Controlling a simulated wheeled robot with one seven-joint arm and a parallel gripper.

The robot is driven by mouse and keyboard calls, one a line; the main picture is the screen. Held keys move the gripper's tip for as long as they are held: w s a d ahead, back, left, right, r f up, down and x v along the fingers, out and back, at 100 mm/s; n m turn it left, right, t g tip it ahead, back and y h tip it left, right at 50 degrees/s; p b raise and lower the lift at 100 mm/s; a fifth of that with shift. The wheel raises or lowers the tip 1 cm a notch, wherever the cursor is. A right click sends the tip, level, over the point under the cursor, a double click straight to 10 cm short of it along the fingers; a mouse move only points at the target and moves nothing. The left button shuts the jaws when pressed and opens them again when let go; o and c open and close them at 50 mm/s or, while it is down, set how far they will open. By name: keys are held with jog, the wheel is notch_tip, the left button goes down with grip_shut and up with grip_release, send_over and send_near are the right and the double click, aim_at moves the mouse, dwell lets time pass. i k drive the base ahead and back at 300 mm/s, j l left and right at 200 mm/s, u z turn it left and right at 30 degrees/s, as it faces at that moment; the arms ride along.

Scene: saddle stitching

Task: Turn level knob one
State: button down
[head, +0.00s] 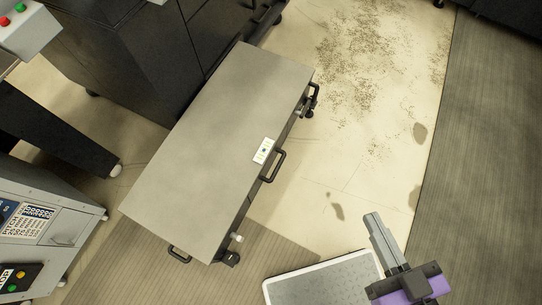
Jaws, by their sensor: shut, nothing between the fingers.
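A long grey-topped wheeled table (215,150) stands in the middle of the head view, set at a slant. A small pale knob (238,237) sticks out low at its near right corner, beside a dark round part (231,259). I cannot tell which of these, if either, is level knob one. No number shows on them. My gripper (373,218) is at the lower right, its grey fingers shut and empty. It is to the right of the table and apart from it.
Black handles (274,166) and a white label plate (263,150) are on the table's right edge. A grey control cabinet (40,235) stands at the left. Dark machinery (130,45) is behind. Open floor (340,150) lies right of the table.

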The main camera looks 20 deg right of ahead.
aim_at(229, 259)
jog(key=k+j+u, duration=0.2)
jog(key=k, duration=0.3)
jog(key=k+j+u, duration=0.2)
jog(key=k, duration=0.3)
jog(key=k+j+u, duration=0.2)
jog(key=k, duration=0.25)
jog(key=j, duration=0.1)
